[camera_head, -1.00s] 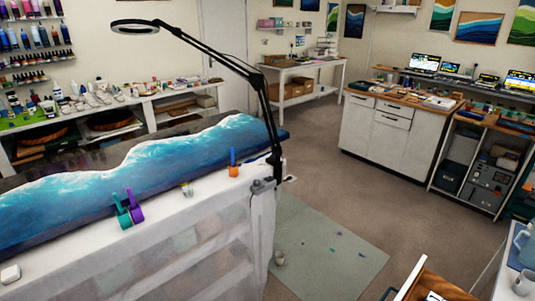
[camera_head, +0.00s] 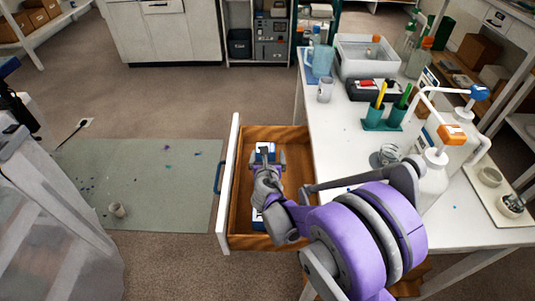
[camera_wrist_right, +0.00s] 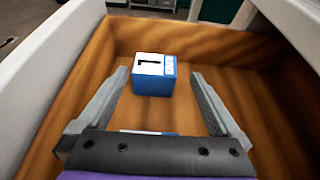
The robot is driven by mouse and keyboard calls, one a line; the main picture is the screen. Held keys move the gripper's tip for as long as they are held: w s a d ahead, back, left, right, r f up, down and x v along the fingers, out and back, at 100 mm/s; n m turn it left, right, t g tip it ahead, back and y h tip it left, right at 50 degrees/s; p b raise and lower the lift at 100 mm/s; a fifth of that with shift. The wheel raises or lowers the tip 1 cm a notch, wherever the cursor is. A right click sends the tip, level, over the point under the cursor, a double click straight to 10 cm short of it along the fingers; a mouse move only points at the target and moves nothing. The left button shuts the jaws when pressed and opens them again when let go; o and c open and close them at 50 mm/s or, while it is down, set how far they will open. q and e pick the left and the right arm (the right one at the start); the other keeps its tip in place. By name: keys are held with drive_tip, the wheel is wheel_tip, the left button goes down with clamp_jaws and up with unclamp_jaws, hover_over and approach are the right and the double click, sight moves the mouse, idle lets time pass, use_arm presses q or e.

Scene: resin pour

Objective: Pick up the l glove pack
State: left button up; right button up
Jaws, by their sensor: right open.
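The L glove pack (camera_wrist_right: 153,75) is a small blue box with a white top. The top bears a dark mark like a turned L. It lies in the open wooden drawer (camera_wrist_right: 240,95), and in the head view the pack (camera_head: 265,147) is at the drawer's far part. My right gripper (camera_wrist_right: 160,90) is open, reaching down into the drawer. Its fingers point at the pack from either side, with gaps visible. In the head view the right gripper (camera_head: 268,163) partly covers the pack. My left gripper is not in view.
Another blue-and-white pack (camera_head: 258,220) lies nearer in the drawer, mostly hidden by my arm. The drawer's white front (camera_head: 229,180) and wooden walls surround the gripper. A white table (camera_head: 340,140) with cups, pump bottles and a bin stands right. Floor is open left.

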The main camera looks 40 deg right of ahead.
sight(268, 144)
drive_tip(key=x, duration=0.3)
drive_tip(key=shift+w, duration=0.1)
drive_tip(key=shift+w+d+f+b, duration=0.15)
drive_tip(key=shift+w+d+b, duration=0.1)
drive_tip(key=shift+b, duration=0.1)
drive_tip(key=b+x, duration=0.1)
drive_tip(key=x, duration=0.3)
drive_tip(key=shift+w+d+f, duration=0.15)
drive_tip(key=shift+d+f, duration=0.1)
drive_tip(key=shift+r, duration=0.1)
drive_tip(key=c, duration=1.1)
